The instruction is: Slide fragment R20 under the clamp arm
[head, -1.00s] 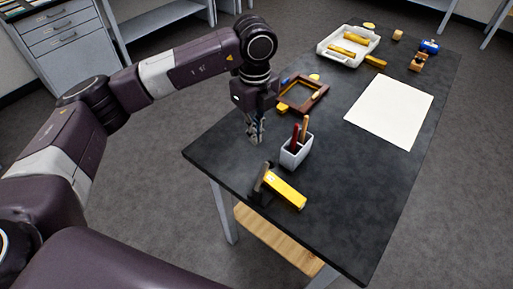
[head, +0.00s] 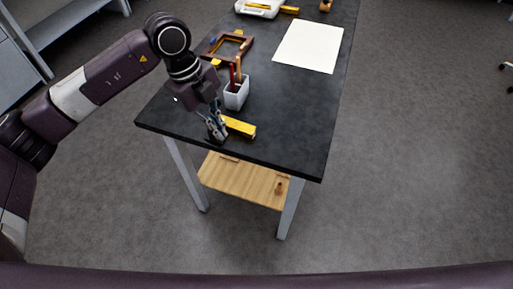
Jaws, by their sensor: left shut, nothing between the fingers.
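A yellow bar-shaped piece (head: 240,127) lies on the dark worktable (head: 290,120) near its front edge. No label on it is readable, so I cannot tell whether it is R20. My left gripper (head: 217,131) is shut and empty, pointing down at the bar's left end; I cannot tell whether it touches. The dark clamp-like stand seen earlier at that end is mostly hidden behind the gripper. Other gilt pieces lie by the brown frame (head: 249,48) and by the white tray (head: 258,12). My right gripper is out of view.
A white cup (head: 236,95) with red and tan tools stands just behind the bar. A white sheet (head: 309,46) lies farther back. The table's right front is clear. A wooden lower shelf (head: 243,182) sits below.

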